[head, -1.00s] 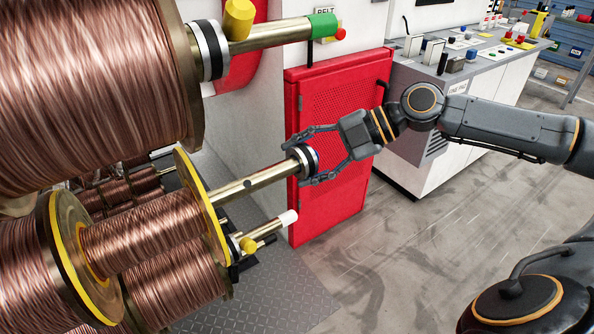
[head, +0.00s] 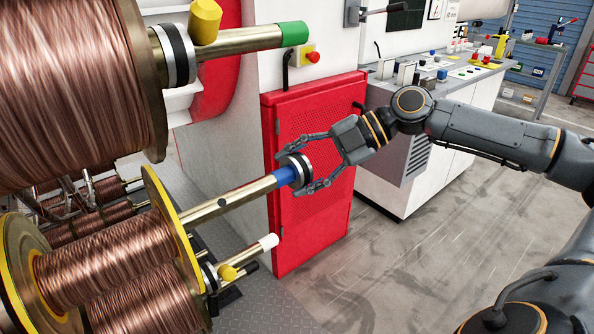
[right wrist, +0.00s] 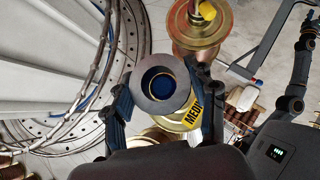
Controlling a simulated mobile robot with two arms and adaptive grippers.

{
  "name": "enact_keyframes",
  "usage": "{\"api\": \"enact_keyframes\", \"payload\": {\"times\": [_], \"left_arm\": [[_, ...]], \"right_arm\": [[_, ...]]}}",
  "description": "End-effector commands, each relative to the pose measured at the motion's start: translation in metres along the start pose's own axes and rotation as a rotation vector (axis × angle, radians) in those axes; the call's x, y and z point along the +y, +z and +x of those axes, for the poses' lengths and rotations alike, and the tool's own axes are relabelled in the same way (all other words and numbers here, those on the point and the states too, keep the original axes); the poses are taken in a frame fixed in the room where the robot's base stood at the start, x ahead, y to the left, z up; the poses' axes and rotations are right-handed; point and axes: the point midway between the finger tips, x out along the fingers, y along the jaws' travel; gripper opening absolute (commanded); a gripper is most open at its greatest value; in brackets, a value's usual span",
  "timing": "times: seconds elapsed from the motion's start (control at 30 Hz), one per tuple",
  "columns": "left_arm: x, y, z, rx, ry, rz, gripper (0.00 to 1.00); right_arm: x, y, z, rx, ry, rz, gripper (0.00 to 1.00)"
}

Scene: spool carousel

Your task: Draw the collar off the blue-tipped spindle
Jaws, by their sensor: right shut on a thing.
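The blue-tipped spindle (head: 240,197) runs out from a copper-wound spool (head: 105,257) towards the right, its blue tip (head: 285,175) showing on the spool side of the collar. The collar (head: 303,166), a black and pale ring, is at the spindle's outer end. My right gripper (head: 302,163) is shut on it, a finger on each side. In the right wrist view the collar's round face (right wrist: 160,85) sits between the fingers, with dark blue deep in its bore. I cannot tell whether the tip is still inside the bore. My left gripper is not in view.
Above is a green-tipped spindle (head: 240,42) with a banded collar (head: 177,55) and a yellow knob (head: 205,20). Below is a white-tipped spindle (head: 250,250). A red perforated panel (head: 318,210) stands behind the gripper. Open floor (head: 400,270) lies to the right.

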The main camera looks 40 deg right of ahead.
Motion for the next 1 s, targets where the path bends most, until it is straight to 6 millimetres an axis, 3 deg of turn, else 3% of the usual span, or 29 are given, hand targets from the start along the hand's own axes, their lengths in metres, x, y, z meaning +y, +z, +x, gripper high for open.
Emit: {"api": "enact_keyframes", "payload": {"times": [0.33,0.6,1.0], "left_arm": [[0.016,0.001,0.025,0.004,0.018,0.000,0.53],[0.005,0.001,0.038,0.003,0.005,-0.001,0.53],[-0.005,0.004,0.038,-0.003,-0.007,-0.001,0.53]], "right_arm": [[-0.001,0.017,-0.013,-0.002,0.005,-0.001,0.13],[-0.001,0.027,-0.025,-0.001,0.004,-0.001,0.13],[0.000,0.027,-0.028,0.000,0.003,-0.001,0.13]]}}
